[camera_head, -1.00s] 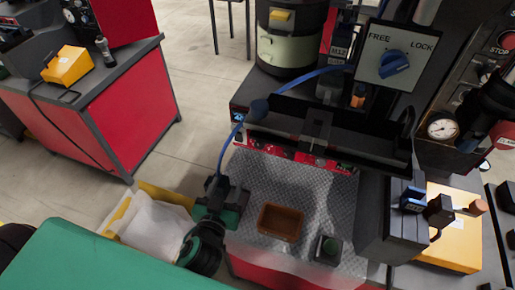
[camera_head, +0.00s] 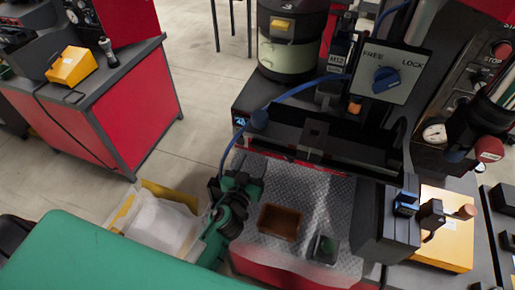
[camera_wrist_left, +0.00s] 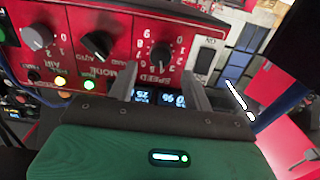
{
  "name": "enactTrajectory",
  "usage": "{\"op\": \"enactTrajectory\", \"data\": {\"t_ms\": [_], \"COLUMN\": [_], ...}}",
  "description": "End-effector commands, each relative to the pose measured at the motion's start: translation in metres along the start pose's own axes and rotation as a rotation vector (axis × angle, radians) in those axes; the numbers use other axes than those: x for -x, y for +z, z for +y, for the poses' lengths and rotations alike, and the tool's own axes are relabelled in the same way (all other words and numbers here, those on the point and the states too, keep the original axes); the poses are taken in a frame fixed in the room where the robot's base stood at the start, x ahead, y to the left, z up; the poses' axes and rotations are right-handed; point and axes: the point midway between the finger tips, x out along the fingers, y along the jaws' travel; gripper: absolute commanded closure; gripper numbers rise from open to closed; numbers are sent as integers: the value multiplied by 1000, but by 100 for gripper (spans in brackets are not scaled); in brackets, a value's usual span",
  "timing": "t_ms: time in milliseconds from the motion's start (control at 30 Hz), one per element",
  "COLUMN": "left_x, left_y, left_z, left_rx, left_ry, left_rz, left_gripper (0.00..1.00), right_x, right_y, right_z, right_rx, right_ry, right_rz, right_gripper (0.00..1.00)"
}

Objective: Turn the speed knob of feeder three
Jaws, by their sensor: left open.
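In the left wrist view a red control panel (camera_wrist_left: 75,15) appears upside down. Its black speed knob (camera_wrist_left: 160,55), marked SPEED with a number scale, sits near the panel's edge. My left gripper (camera_wrist_left: 160,74) is open, with one finger on each side of the knob in the picture; contact cannot be told. A lit display (camera_wrist_left: 160,98) shows between the fingers. In the head view my green left forearm reaches the red panel edge (camera_head: 290,158) below the black machine; the fingertips and knob are hidden there. My right gripper is not in view.
A blue cable (camera_head: 232,140) hangs near my arm.

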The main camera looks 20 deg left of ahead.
Motion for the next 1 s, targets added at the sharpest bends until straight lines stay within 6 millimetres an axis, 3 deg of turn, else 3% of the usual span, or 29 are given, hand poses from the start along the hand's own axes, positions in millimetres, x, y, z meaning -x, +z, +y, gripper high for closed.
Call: {"op": "enactTrajectory", "data": {"t_ms": [100,300,700,767,933,1000], "left_x": [-19,-38,-45,-45,-45,-45], "left_y": [-3,-1,0,0,0,0], "left_z": [0,0,0,0,0,0], "left_rx": [-2,-2,0,0,0,0], "left_ry": [0,0,0,0,0,0], "left_rz": [1,0,0,0,0,0], "left_gripper": [49,49,49,57,90,94], "right_x": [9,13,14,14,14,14], "right_y": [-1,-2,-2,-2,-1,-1], "right_z": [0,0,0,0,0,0], "right_rx": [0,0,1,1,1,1], "right_ry": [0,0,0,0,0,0], "right_rz": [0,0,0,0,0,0], "right_gripper": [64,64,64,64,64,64]}}
